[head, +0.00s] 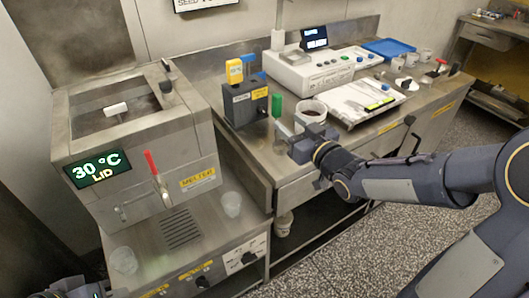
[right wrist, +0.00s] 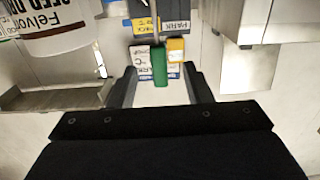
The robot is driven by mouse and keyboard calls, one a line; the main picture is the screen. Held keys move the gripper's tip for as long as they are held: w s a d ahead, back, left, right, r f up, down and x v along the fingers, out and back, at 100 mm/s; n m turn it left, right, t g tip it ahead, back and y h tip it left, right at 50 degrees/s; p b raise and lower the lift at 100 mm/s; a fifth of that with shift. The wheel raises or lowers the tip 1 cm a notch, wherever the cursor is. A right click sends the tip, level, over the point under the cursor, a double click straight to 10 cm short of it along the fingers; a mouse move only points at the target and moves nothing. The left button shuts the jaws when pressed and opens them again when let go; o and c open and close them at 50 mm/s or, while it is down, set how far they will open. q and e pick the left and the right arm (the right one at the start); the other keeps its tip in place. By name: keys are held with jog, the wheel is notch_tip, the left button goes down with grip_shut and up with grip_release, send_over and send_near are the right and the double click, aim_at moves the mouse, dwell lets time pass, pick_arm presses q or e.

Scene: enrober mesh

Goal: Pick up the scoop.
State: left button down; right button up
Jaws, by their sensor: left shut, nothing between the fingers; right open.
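A green upright handle (head: 277,105) stands beside the dark labelled box (head: 246,104) on the steel bench; I cannot tell whether it is the scoop's. In the right wrist view the green handle (right wrist: 160,66) lies ahead, between the lines of the two fingers. My right gripper (head: 290,138) is at the bench's front edge, just in front of the box and the white tub (head: 312,111). Its fingers (right wrist: 160,90) are open and empty. My left gripper (head: 85,290) shows only partly at the bottom left corner, shut and empty, far from the handle.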

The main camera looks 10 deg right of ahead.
aim_at(279, 112)
jog(key=shift+w+a, duration=0.25)
jog(key=shift+w, duration=0.15)
jog(key=p+x, duration=0.1)
jog(key=x, duration=0.6)
jog(key=shift+d+r+p, duration=0.1)
jog(key=shift+d+p, duration=0.15)
jog(key=shift+p, duration=0.1)
jog(key=shift+c, duration=0.3)
grip_shut()
